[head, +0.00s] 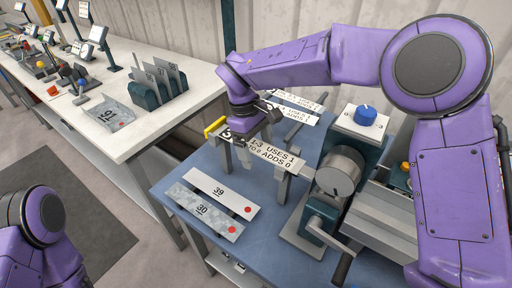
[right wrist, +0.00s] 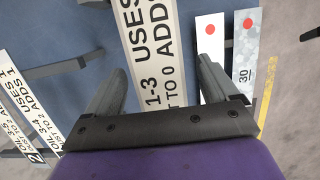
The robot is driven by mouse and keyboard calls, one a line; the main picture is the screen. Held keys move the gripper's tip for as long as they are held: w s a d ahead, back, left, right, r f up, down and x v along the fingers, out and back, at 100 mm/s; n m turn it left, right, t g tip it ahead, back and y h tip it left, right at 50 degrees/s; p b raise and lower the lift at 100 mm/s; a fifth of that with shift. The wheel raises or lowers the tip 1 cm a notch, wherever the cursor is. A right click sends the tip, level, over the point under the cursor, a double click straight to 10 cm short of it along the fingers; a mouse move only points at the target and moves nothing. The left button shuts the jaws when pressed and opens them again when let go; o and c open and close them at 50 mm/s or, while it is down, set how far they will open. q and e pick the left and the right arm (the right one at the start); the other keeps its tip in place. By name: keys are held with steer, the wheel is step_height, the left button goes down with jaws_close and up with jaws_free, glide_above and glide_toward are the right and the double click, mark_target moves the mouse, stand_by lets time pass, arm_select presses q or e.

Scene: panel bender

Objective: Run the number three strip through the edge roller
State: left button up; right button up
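The edge roller (head: 340,170), a grey drum with a crank (head: 325,222) and a blue dial knob (head: 366,115), stands on the blue table. A white strip (head: 270,155) lettered "1-3 USES 1" lies on grey supports left of the drum. My right gripper (head: 245,130) is over that strip's left end. In the right wrist view its fingers (right wrist: 160,82) are spread on either side of the strip, (right wrist: 148,45) with visible gaps; contact cannot be told. A dark character beside the gripper is partly hidden. No strip clearly marked only 3 shows. My left gripper is out of view.
A white strip 39 (head: 238,200) and a grey strip 30 (head: 210,216), each with a red dot, lie at the front left of the blue table. More lettered strips (head: 293,112) lie behind. The white bench (head: 130,145) holds a dotted plate (head: 108,113) and a rack (head: 146,98).

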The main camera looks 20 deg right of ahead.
steer(key=b+v, duration=0.1)
steer(key=v, duration=0.9)
steer(key=shift+w+r, duration=0.1)
steer(key=shift+r, duration=0.2)
steer(key=shift+r, duration=0.1)
